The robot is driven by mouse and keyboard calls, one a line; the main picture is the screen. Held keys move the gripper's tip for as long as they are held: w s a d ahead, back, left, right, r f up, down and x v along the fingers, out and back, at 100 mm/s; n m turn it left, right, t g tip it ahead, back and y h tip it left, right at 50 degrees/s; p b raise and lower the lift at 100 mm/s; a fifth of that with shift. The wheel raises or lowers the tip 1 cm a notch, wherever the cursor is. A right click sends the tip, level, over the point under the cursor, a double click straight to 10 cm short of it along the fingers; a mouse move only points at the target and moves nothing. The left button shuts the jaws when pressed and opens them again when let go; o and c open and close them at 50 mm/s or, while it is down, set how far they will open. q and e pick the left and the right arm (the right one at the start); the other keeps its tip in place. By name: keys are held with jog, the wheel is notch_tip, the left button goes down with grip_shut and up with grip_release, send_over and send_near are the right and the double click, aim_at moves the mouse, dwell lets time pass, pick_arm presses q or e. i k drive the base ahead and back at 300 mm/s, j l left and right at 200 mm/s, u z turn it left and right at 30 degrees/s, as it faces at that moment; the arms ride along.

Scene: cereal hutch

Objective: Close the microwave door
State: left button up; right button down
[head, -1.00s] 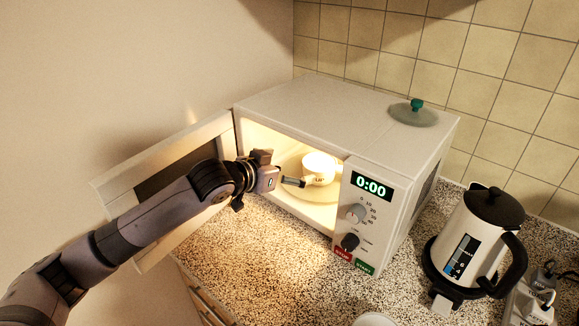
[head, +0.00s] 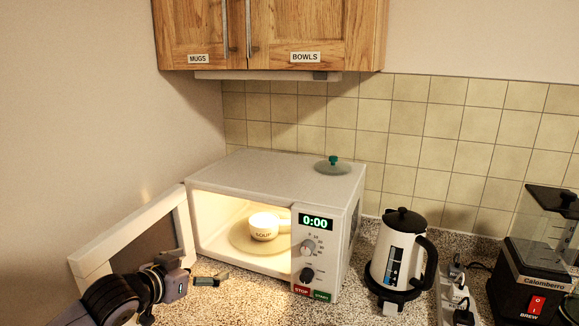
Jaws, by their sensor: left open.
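The white microwave (head: 275,167) stands on the counter with its inside lit and its display at 0:00. Its door (head: 130,235) is swung wide open to the left, near the wall. A white soup mug (head: 264,226) sits on the turntable (head: 240,238) inside. My left gripper (head: 208,278) is open and empty, in front of the microwave opening and to the right of the door. My left arm covers the lower part of the door. My right gripper is not in view.
A glass lid with a green knob (head: 333,165) lies on top of the microwave. A white kettle (head: 399,250), a power strip (head: 455,295) and a coffee maker (head: 540,260) stand to the right. Wooden cupboards (head: 270,35) hang above.

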aim_at(163, 223)
jog(key=k+j, duration=0.25)
jog(key=k, duration=0.15)
jog(key=k+j, duration=0.25)
jog(key=k, duration=0.2)
